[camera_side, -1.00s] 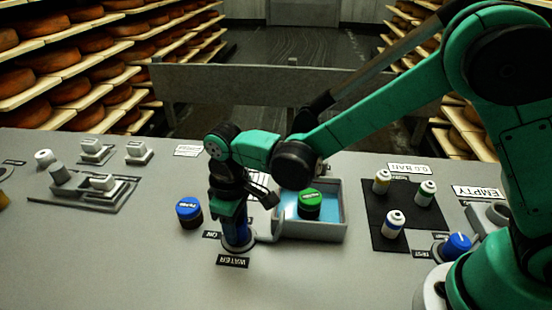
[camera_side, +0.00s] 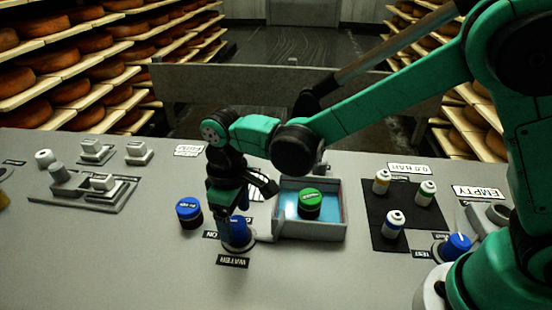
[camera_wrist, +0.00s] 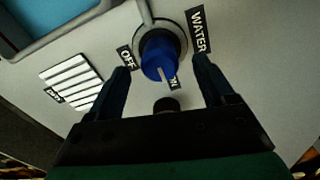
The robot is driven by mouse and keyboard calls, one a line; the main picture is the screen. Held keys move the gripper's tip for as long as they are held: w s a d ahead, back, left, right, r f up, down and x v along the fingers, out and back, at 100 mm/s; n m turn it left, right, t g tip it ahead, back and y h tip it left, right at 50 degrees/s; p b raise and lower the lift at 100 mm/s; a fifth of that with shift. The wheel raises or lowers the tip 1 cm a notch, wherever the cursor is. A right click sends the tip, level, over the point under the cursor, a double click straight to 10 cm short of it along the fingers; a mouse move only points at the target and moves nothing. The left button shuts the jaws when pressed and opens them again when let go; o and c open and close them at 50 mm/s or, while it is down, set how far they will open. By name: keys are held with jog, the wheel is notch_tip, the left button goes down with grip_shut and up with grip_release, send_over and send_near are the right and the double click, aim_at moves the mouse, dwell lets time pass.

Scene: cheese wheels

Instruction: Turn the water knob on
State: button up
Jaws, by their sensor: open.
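The water knob (camera_wrist: 158,60) is blue with a white pointer line on a grey round base. In the wrist view its line points toward the ON label (camera_wrist: 174,83), which is partly hidden by the knob; the OFF label (camera_wrist: 126,57) is at its left. In the side view the knob (camera_side: 238,236) stands behind the WATER label (camera_side: 232,262). My gripper (camera_side: 232,208) is just above the knob, pointing down. Its open fingers (camera_wrist: 160,68) lie on either side of the knob in the wrist view, with gaps showing.
A tray of blue liquid (camera_side: 333,232) with a green-capped jar (camera_side: 309,203) stands right of the knob. A blue-capped jar (camera_side: 189,212) is close on the left. A black mat (camera_side: 375,215) with several small vials and another blue knob (camera_side: 457,244) lie farther right.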

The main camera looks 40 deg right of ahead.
aim_at(237, 221)
jog(key=shift+r, duration=1.75)
jog(key=shift+d+r, duration=0.1)
jog(key=s+d+r+m+t, duration=0.3)
jog(key=d, duration=0.5)
jog(key=s+d+r+m+t, duration=0.3)
jog(key=s+d+m+t, duration=0.1)
jog(key=d, duration=0.5)
